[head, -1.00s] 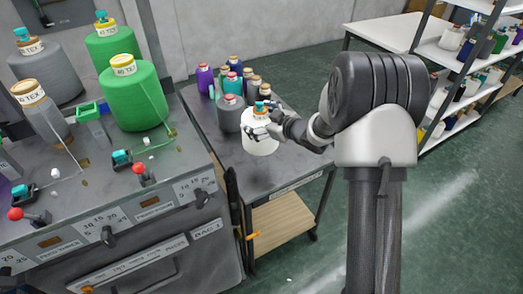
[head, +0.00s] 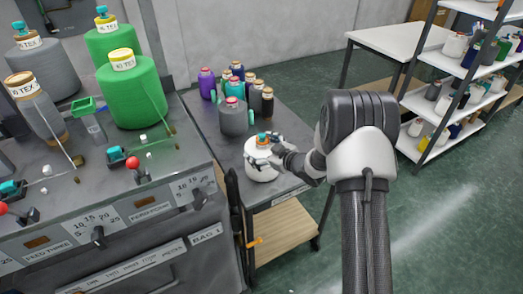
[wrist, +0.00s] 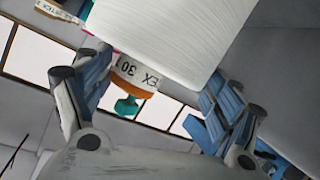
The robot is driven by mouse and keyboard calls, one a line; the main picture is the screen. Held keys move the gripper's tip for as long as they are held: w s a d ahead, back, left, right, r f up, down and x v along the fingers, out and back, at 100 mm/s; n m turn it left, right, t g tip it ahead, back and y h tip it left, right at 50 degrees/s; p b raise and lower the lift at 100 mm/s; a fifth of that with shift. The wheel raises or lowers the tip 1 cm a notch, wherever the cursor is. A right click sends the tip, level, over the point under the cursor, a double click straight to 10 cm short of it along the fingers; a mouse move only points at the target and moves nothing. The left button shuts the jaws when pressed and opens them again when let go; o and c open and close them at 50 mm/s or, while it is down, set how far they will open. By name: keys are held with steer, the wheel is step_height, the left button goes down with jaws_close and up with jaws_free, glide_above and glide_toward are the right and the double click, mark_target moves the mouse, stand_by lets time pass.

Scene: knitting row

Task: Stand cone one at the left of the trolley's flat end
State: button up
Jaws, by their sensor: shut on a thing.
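A white cone (head: 262,172) with an orange and teal top is at the near part of the trolley's grey top (head: 262,205), toward its left side. My gripper (head: 270,154) is shut on this cone near its top and reaches in from the right.
A grey cone (head: 233,118) stands behind the white one, with several purple, teal and dark cones (head: 207,84) farther back. The machine (head: 130,190) with large green cones (head: 132,92) borders the trolley on the left. White shelving (head: 440,100) stands at right; green floor between is clear.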

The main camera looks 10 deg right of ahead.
steer(key=o, duration=2)
steer(key=shift+f, duration=0.1)
steer(key=shift+c, duration=0.2)
steer(key=shift+r, duration=0.25)
steer(key=p+v, duration=0.3)
steer(key=v, duration=0.8)
steer(key=s+d+r+m+h, duration=0.2)
steer(key=d+r+h, duration=0.25)
steer(key=r, duration=0.55)
steer(key=s+r+m+g+h, duration=0.3)
steer(key=s+r+m+h, duration=0.1)
steer(key=s+r, duration=0.4)
steer(key=s+a+m+g+y, duration=0.1)
steer(key=s+a, duration=0.3)
steer(key=s, duration=0.9)
steer(key=s+a+m+g, duration=0.2)
steer(key=s+a+g, duration=0.1)
steer(key=s, duration=1)
steer(key=shift+a+r+m+g+y, duration=0.3)
steer(key=shift+a+r+y, duration=0.1)
steer(key=shift+a, duration=0.45)
